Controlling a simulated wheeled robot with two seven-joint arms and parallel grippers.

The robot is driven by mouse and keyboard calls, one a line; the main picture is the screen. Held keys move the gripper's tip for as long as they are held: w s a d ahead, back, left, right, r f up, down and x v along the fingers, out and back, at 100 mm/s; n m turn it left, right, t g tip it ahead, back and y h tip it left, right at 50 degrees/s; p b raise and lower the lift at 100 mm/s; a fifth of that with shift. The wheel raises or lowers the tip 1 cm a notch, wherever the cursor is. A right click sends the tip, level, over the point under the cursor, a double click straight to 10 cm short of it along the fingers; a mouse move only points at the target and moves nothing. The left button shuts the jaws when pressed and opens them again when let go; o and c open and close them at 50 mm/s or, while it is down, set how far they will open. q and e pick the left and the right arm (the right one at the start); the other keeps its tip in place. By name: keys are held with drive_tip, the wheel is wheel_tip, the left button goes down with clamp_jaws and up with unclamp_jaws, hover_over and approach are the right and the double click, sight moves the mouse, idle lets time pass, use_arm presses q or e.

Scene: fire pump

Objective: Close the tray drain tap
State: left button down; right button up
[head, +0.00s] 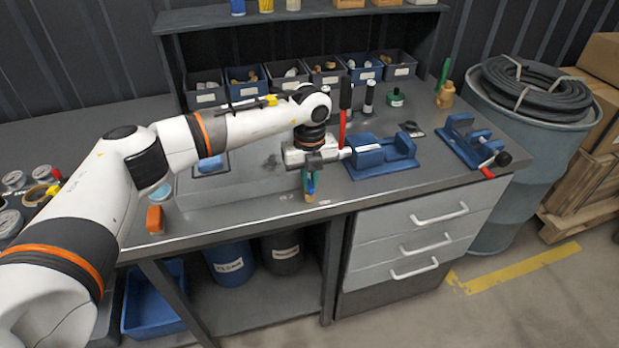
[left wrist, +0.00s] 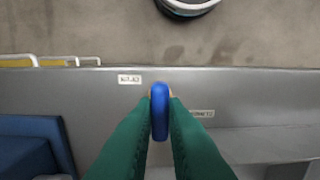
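The tray drain tap shows as a blue lever handle (left wrist: 160,112) at the front edge of the bench, in the middle of the left wrist view. It also shows small in the head view (head: 311,186). My left gripper (head: 309,190) reaches down over the bench's front edge. Its green fingers (left wrist: 160,98) lie close against both sides of the handle and look shut on it. The handle points straight along the fingers in the wrist view. The tap's body is hidden. The grey drain tray (head: 235,180) is partly covered by my left arm. My right gripper is not in view.
Two small white labels (left wrist: 130,79) (left wrist: 201,113) sit on the bench edge near the handle. Blue vises (head: 380,157) (head: 468,140) stand to the right. An orange block (head: 155,220) stands at the front left. Drawers (head: 425,230) lie below right; open floor is in front.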

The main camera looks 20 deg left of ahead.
use_arm(q)
drive_tip(key=shift+m, duration=0.3)
drive_tip(key=m+b, duration=0.2)
drive_tip(key=m, duration=0.1)
drive_tip(key=shift+f+m+b, duration=0.1)
drive_tip(key=shift+m+b, duration=0.2)
drive_tip(key=m+b, duration=0.2)
drive_tip(key=m, duration=0.4)
drive_tip(key=shift+b, duration=0.35)
drive_tip(key=m+b, duration=0.1)
drive_tip(key=m, duration=0.3)
drive_tip(key=shift+m, duration=0.4)
drive_tip(key=shift+r+m+b, duration=0.2)
drive_tip(key=shift+m+b, duration=0.3)
drive_tip(key=shift+m, duration=0.9)
drive_tip(key=c, duration=1.5)
unclamp_jaws()
drive_tip(key=shift+o, duration=0.2)
